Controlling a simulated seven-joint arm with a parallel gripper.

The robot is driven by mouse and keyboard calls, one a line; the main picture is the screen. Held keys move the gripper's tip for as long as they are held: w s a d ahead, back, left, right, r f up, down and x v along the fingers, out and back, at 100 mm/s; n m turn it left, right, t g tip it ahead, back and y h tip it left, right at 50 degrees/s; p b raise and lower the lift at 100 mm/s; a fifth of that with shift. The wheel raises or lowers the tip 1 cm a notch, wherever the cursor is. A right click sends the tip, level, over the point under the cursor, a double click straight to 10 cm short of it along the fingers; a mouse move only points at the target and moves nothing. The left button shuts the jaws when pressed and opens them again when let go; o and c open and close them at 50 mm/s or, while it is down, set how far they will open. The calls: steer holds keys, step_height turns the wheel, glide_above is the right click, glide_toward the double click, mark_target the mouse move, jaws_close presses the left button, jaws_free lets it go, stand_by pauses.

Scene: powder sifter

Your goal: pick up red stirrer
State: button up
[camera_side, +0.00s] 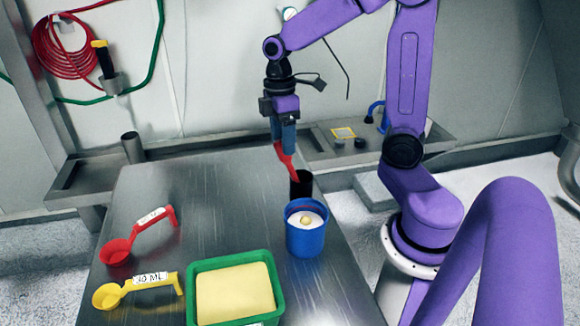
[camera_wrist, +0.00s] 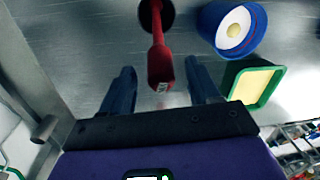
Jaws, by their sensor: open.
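The red stirrer (camera_side: 287,160) stands tilted in a dark cylindrical holder (camera_side: 301,184) on the metal table. In the wrist view the red stirrer (camera_wrist: 160,62) has its handle end pointing toward my gripper, and its lower part is inside the dark holder (camera_wrist: 156,14). My gripper (camera_side: 283,145) is over the handle, pointing down. In the wrist view my gripper (camera_wrist: 160,82) is open, with one blue finger on each side of the handle and visible gaps between. The lower end of the stirrer is hidden in the holder.
A blue cup (camera_side: 305,235) with white contents stands close beside the holder. A green tray (camera_side: 235,290) of yellow powder is in front. A red scoop (camera_side: 135,237) and a yellow scoop (camera_side: 135,290) lie at left. The table's middle (camera_side: 225,205) is clear.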

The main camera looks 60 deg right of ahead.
mark_target(293, 172)
steer(key=shift+s+a+f, duration=0.1)
steer(key=shift+s+f, duration=0.05)
steer(key=shift+f, duration=1.15)
steer(key=shift+s+f, duration=0.15)
steer(key=shift+f, duration=1.1)
steer(key=c, duration=1.1)
